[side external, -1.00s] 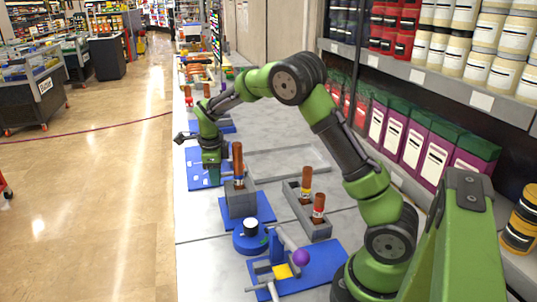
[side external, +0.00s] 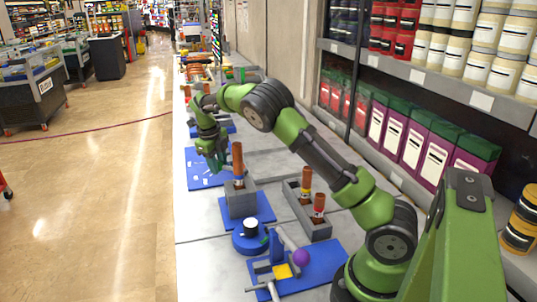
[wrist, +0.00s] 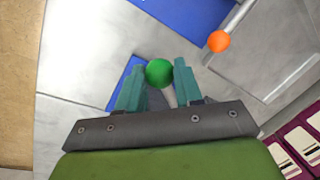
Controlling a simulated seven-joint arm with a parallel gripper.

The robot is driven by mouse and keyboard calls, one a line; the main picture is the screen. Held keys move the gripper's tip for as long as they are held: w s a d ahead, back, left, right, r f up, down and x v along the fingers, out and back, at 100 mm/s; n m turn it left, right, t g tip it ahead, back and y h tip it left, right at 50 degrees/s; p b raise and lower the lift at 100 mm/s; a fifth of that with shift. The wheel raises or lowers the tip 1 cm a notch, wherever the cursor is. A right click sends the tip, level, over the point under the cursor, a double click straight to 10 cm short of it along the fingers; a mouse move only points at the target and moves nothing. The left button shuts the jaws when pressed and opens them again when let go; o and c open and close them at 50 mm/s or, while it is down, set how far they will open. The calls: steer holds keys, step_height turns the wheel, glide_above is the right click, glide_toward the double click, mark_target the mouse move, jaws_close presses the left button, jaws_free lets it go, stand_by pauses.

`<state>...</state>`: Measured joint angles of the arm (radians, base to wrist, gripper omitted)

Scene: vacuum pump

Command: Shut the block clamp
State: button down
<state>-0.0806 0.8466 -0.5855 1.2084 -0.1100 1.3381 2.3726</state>
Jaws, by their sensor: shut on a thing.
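My gripper (wrist: 159,78) is shut on a green ball knob (wrist: 159,72), which sits between its two teal fingertips in the wrist view. A pale rod (wrist: 169,97) runs from the knob down between the fingers. A blue base plate (wrist: 118,91) shows beside and behind the left finger; the rest of this fixture is hidden by my gripper. In the side external view my gripper (side external: 215,161) is low over the far blue plate (side external: 196,178), and the knob cannot be made out there. I cannot tell how far the clamp is shut.
An orange ball on a rod (wrist: 219,41) stands right of my gripper. A grey block with a brown-handled tool (side external: 240,200), a grey holder with handles (side external: 312,225), a blue round base (side external: 249,242) and a purple-knobbed fixture (side external: 301,257) stand nearer. A shallow grey tray lies right.

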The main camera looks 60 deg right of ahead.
steer(key=shift+s+d+m+g, duration=0.15)
steer(key=shift+d+m+g, duration=0.2)
steer(key=shift+d+m, duration=1.2)
steer(key=shift+s+d+m+g, duration=0.15)
steer(key=shift+d+m+g, duration=0.2)
steer(key=shift+d+m, duration=1.2)
steer(key=shift+a+m, duration=0.3)
steer(key=shift+m, duration=0.1)
steer(key=c, duration=0.8)
jaws_free()
steer(key=shift+o, duration=0.2)
steer(key=shift+r, duration=0.1)
steer(key=v, duration=1.2)
steer(key=shift+d, duration=0.2)
steer(key=shift+s, duration=0.1)
